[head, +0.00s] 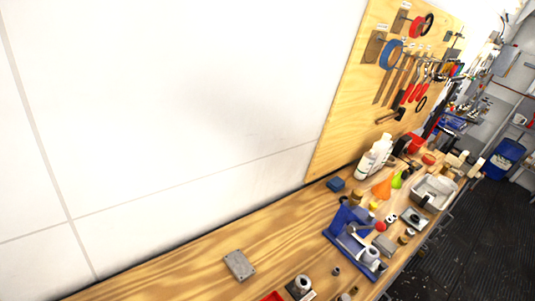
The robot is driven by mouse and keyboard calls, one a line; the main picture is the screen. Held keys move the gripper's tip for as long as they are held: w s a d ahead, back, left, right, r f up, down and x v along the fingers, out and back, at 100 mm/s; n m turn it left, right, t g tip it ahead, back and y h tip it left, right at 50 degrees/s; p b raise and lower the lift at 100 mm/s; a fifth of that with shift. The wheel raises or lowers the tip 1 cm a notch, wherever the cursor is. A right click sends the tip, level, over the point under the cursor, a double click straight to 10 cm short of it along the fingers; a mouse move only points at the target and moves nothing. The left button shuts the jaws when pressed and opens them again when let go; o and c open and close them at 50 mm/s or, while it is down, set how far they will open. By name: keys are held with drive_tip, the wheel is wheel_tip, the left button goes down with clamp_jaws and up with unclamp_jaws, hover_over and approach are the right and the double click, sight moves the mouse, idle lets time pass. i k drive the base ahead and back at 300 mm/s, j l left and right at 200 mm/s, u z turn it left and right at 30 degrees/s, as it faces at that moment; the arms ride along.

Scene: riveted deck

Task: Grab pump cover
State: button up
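A grey rectangular metal plate (239,264), with what look like small holes at its corners, lies flat on the wooden workbench (190,275). It may be the pump cover, but I cannot tell for sure. A small grey cylindrical part on a dark base (301,286) sits to its right, near the lower picture edge. My gripper is not in view, so its distance to these things is not shown.
A blue tool fixture (347,228) stands right of the plate. White bottles (375,157), an orange funnel (382,188) and a grey tray (434,192) crowd the bench farther along. A pegboard (360,100) with tools hangs on the wall. The bench left of the plate is clear.

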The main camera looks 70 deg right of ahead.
sight(240, 266)
drive_tip(key=z, duration=1.4)
drive_tip(key=i+l+u, duration=0.1)
drive_tip(key=l, duration=0.3)
drive_tip(key=i+l+u, duration=0.15)
drive_tip(key=l, duration=0.3)
drive_tip(key=i+l+u, duration=0.1)
drive_tip(key=l, duration=0.35)
drive_tip(key=i, duration=0.05)
